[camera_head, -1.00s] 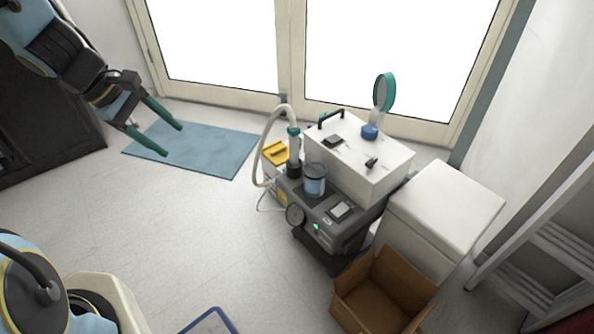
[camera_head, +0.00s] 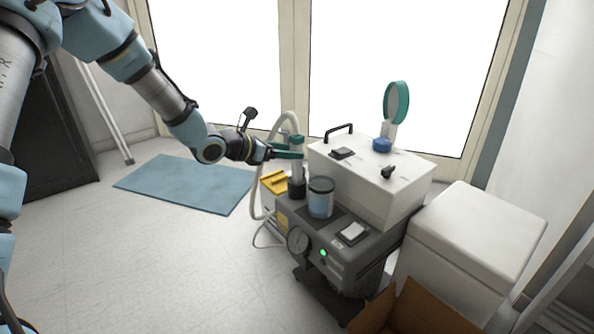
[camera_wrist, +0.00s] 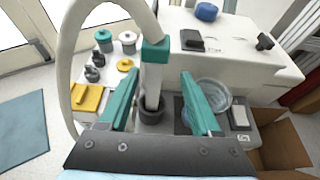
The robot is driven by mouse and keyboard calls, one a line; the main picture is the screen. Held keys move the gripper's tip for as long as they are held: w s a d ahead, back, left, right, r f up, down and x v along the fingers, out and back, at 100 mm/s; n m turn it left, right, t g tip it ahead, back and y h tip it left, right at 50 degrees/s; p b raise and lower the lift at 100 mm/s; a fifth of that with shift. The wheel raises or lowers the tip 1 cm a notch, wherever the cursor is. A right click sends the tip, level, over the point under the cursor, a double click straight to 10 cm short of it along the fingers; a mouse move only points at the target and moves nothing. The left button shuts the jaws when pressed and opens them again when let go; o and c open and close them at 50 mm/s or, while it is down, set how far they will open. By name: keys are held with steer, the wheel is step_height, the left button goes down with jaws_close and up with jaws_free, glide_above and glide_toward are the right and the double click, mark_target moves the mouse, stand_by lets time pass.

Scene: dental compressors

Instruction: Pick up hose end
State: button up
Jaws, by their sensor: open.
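The hose (camera_head: 256,180) is a pale, thick tube that arches beside the compressor. Its end (camera_wrist: 153,75) has a teal collar and a pale nozzle, and it stands in a dark round holder (camera_wrist: 151,112). The hose end's teal collar also shows in the head view (camera_head: 297,143). My gripper (camera_head: 296,154) has teal fingers and reaches in from the left at the hose end. In the wrist view my gripper (camera_wrist: 158,85) is open, with one finger on each side of the nozzle. I cannot tell whether a finger touches it.
The grey compressor (camera_head: 340,245) has a clear jar (camera_head: 321,198) right of the holder. A white box unit (camera_head: 370,180) stands behind it. A yellow item (camera_head: 274,182) lies to the left. A cardboard box (camera_head: 420,310) and a white cabinet (camera_head: 470,235) are at the right.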

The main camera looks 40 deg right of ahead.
mark_target(297, 167)
steer(key=x, duration=0.2)
steer(key=b+x, duration=0.1)
steer(key=x, duration=0.2)
steer(key=w+x, duration=0.1)
steer(key=x, duration=0.1)
steer(key=shift+f+b, duration=0.35)
steer(key=shift+f, duration=0.05)
steer(key=shift+s, duration=0.1)
jaws_close()
steer(key=shift+r, duration=0.1)
